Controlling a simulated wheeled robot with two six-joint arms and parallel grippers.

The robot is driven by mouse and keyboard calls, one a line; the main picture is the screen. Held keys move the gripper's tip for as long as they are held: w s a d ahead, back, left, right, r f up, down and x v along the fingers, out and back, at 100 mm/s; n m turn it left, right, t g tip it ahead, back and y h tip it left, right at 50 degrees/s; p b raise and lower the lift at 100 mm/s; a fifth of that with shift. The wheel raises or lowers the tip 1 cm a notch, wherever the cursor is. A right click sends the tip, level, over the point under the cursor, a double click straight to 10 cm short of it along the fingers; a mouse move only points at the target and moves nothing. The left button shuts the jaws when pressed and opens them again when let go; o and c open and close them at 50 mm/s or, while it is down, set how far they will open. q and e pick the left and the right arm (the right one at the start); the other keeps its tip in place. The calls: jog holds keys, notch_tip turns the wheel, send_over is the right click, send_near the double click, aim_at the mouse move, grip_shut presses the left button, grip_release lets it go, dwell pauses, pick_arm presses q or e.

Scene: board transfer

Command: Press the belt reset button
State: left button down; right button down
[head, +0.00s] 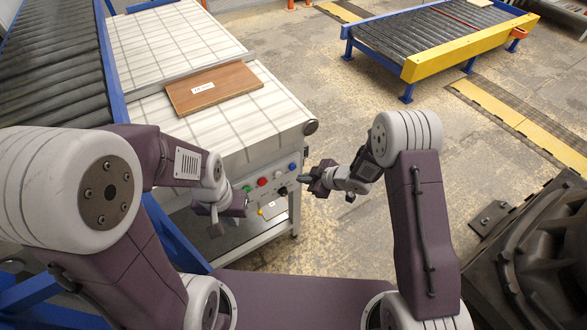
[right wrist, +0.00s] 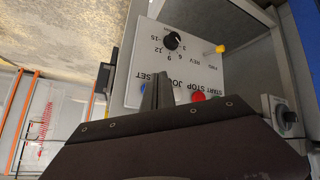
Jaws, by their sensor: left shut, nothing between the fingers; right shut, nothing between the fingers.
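The control panel (head: 270,187) is on the end face of the white belt conveyor. The blue button (head: 292,166) is at its right end; in the right wrist view the blue button (right wrist: 143,89) is partly hidden behind my finger, beside lettering ending in "SET". My right gripper (head: 303,179) is shut and empty, its tips just right of the panel and close to the blue button; I cannot tell whether they touch. In the right wrist view its fingers (right wrist: 157,92) point at the button row. My left gripper (head: 215,226) is shut and empty, low left of the panel.
Red (right wrist: 198,96) and green (head: 247,188) buttons, a black knob (right wrist: 171,41) and a yellow switch (right wrist: 220,49) share the panel. A brown board (head: 230,88) lies on the belt (head: 150,115). A roller conveyor (head: 435,45) stands at back right, with open floor between.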

jog(key=s+d, duration=0.2)
jog(key=s, duration=0.1)
jog(key=shift+w, duration=0.1)
dwell(0.8)
